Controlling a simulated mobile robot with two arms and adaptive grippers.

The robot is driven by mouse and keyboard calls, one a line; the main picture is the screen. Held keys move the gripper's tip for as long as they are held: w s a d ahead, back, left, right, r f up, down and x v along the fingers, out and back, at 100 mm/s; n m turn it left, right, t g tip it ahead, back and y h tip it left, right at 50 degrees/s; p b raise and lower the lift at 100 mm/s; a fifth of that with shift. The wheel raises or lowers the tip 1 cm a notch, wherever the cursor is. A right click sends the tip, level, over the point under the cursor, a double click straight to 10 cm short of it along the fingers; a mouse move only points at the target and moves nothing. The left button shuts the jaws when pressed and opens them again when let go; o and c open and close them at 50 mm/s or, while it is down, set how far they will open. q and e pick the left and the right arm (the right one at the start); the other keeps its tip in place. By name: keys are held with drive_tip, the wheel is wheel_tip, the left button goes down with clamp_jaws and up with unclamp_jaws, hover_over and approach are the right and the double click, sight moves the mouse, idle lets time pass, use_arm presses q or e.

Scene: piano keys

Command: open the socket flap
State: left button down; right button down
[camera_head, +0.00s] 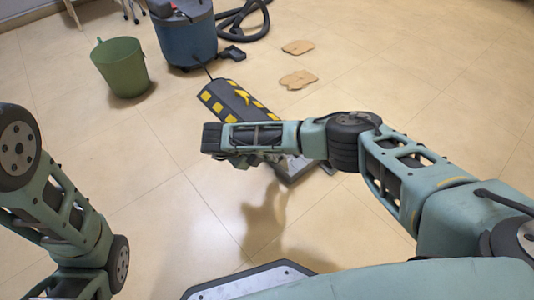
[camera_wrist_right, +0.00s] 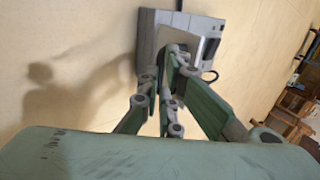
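A grey socket box (camera_wrist_right: 152,38) stands out from the pale surface at the top of the right wrist view. A lighter panel with a dark square, perhaps the flap (camera_wrist_right: 205,32), is on its right part; I cannot tell whether it is open. My right gripper (camera_wrist_right: 168,68) is in front of the box, its jointed green and grey fingers reaching toward it and hiding its lower part. Contact and finger closure are unclear. In the head view the right gripper (camera_head: 243,161) is mostly hidden under my right wrist. My left gripper is out of view.
A black and yellow striped block (camera_head: 238,100) lies beyond my right wrist. A green bucket (camera_head: 122,68) and a blue vacuum cleaner (camera_head: 187,38) with a hose stand behind. Flat brown pieces (camera_head: 298,80) lie on the tiled floor. Wooden furniture (camera_wrist_right: 295,105) is at the wrist view's right.

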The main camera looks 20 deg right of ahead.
drive_tip(key=shift+w+d+f+h, duration=0.15)
drive_tip(key=shift+d+f+h, duration=0.15)
drive_tip(key=shift+d+f, duration=0.45)
drive_tip(key=c, duration=2.2)
unclamp_jaws()
drive_tip(key=shift+d, duration=0.15)
drive_tip(key=o, duration=0.3)
drive_tip(key=shift+f, duration=0.25)
drive_tip(key=shift+o, duration=0.2)
drive_tip(key=shift+a+r, duration=0.1)
drive_tip(key=shift+a, duration=0.1)
drive_tip(key=v, duration=1.2)
drive_tip(key=shift+r, duration=0.3)
drive_tip(key=shift+a, duration=0.1)
drive_tip(key=shift+c, duration=0.7)
